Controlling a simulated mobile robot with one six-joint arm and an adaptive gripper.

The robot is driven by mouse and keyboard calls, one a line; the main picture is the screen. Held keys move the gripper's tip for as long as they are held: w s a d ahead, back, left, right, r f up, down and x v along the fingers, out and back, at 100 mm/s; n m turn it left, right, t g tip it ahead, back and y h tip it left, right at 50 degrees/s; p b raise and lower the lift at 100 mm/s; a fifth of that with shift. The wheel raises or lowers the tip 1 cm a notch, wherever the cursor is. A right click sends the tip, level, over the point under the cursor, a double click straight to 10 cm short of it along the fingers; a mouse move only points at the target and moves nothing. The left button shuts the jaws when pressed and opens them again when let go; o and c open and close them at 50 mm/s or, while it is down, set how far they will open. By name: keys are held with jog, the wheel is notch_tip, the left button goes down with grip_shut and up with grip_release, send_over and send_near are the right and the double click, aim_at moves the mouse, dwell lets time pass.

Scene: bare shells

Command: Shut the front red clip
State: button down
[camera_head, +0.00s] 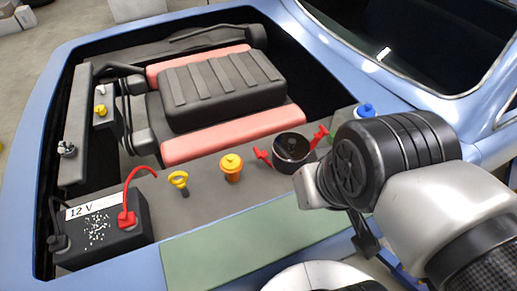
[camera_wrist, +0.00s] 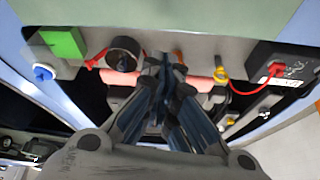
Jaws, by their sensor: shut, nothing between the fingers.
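A black round open housing (camera_head: 292,150) stands in the engine bay, with one red clip (camera_head: 262,155) on its left and another red clip (camera_head: 320,134) on its right. Both clips stick outward at a slant. In the wrist view the housing (camera_wrist: 124,52) has a red clip (camera_wrist: 97,60) slanting out on its left; the opposite clip is largely hidden near my fingers. I cannot tell which clip is named front. My gripper (camera_wrist: 163,75) is shut and empty, its tips appearing beside the housing. Contact cannot be told. In the head view my wrist hides the fingertips.
An orange cap (camera_head: 231,166), a yellow dipstick ring (camera_head: 179,179) and a 12 V battery (camera_head: 105,228) with a red cable lie left of the housing. A blue cap (camera_head: 366,110) and a green block (camera_wrist: 64,42) are on its other side. The green front strip (camera_head: 240,250) is clear.

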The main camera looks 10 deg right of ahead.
aim_at(258, 151)
jog(key=c, duration=2.4)
grip_release()
